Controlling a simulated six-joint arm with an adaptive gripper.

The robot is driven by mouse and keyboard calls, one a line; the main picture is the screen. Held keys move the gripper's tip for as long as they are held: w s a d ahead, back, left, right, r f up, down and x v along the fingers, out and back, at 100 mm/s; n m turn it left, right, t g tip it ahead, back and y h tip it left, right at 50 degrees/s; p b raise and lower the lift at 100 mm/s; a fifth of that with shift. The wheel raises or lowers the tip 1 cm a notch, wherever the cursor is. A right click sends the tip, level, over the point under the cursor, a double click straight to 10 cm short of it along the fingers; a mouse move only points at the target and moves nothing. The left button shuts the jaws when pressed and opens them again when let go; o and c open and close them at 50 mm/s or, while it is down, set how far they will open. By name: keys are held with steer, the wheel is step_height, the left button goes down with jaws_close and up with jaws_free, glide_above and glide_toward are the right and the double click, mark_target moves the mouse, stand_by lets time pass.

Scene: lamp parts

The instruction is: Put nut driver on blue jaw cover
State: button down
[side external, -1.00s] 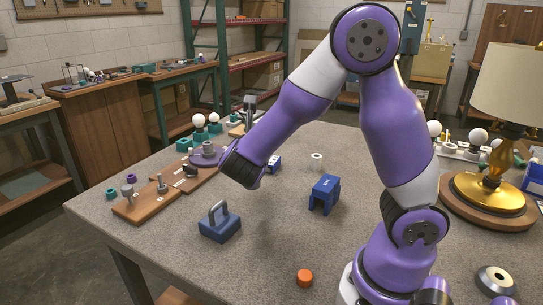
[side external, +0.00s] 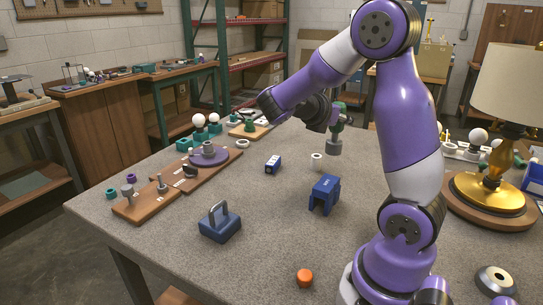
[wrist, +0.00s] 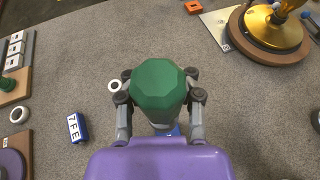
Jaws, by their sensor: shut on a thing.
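My gripper (side external: 340,118) is shut on the nut driver, high above the table behind the blue blocks in the side view. The nut driver's green faceted handle (wrist: 160,84) fills the space between my fingers in the wrist view. Its grey lower end (side external: 333,146) hangs down, clear of the table. A blue block with an open, arched underside (side external: 324,193), which looks like the jaw cover, stands on the table below and in front of the gripper. In the wrist view, only a bit of blue (wrist: 174,130) shows beneath the tool; the rest is hidden.
A blue block with a grey handle (side external: 220,222) stands front left. A small labelled blue block (side external: 273,164) and a white ring (side external: 317,160) lie nearby. Wooden boards with parts (side external: 150,200) line the left. An orange knob (side external: 305,278) sits in front; a gold lamp (side external: 490,185) stands right.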

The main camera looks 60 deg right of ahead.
mark_target(334, 143)
step_height(334, 143, down, 7)
steer(key=shift+r, duration=0.15)
stand_by(0.4)
steer(key=c, duration=0.5)
jaws_free()
